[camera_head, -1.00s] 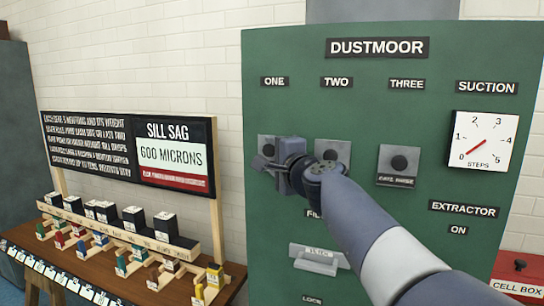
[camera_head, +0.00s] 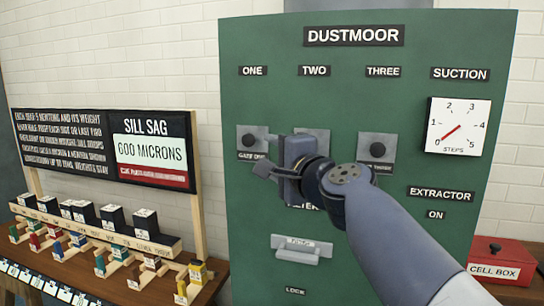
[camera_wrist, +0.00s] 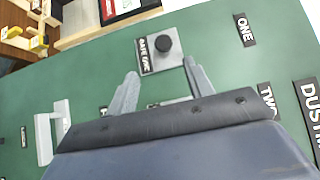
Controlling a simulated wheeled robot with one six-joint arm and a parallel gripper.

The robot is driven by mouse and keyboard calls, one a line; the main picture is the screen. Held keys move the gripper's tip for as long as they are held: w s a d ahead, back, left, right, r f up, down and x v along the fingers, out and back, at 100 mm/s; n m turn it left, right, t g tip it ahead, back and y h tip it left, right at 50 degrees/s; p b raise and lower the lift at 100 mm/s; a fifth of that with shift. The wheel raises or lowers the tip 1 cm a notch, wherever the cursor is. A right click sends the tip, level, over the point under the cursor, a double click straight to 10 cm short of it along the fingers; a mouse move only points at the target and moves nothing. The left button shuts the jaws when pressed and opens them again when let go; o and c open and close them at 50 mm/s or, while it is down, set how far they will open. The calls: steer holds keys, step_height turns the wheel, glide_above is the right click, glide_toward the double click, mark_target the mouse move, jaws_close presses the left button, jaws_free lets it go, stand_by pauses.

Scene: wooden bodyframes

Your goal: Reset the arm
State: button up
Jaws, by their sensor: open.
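My arm reaches in from the lower right in the head view, with my gripper (camera_head: 266,168) in front of the green DUSTMOOR panel (camera_head: 250,220). In the wrist view my gripper (camera_wrist: 160,82) has its two fingers spread apart with nothing between them. A grey plate with a black knob (camera_wrist: 163,45), under label ONE, shows just beyond the fingertips; it is also in the head view (camera_head: 252,138). My gripper covers most of the plate under TWO (camera_head: 318,134). The plate under THREE (camera_head: 377,148) is partly behind my wrist.
A suction dial (camera_head: 457,126) is at the panel's upper right. A pale handle (camera_head: 301,248) sticks out below my gripper. A red cell box (camera_head: 500,262) is at right. A bench (camera_head: 75,268) with coloured blocks and a SILL SAG board (camera_head: 150,150) stands at left.

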mark_target(250, 139)
steer(key=shift+w, duration=0.1)
steer(key=p+x, duration=0.2)
steer(key=x, duration=0.9)
steer(key=shift+a+r, duration=0.1)
steer(key=shift+r+p, duration=0.45)
